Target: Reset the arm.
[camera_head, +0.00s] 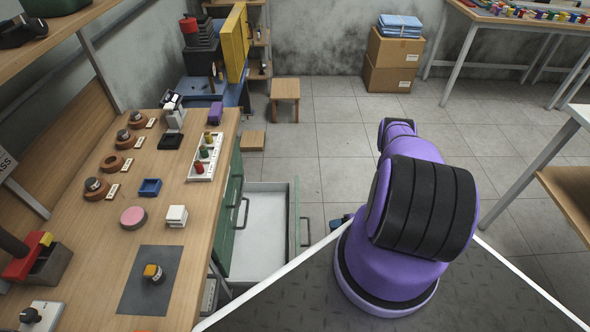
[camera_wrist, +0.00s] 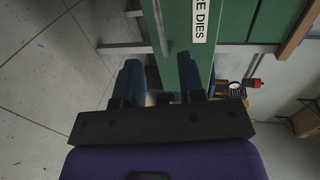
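My purple arm (camera_head: 410,220) with black bands rises at the right in the head view. It is bent and hides part of the floor. My gripper (camera_wrist: 160,72) has two blue fingers standing apart, with a gap between them and nothing clearly held. In the head view, a small blue part of my gripper (camera_head: 340,221) shows just right of the open drawer's front. The green drawer front (camera_wrist: 176,20), with a grey handle and a label ending in "E DIES", lies close beyond the fingers in the wrist view. Whether they touch it I cannot tell.
The open drawer (camera_head: 262,215) juts from the workbench (camera_head: 205,225) and looks empty. A dark mat (camera_head: 135,290) with a yellow-topped knob lies on the bench. A stool (camera_head: 285,90) and cardboard boxes (camera_head: 393,62) stand at the back. Tiled floor is clear beyond my arm.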

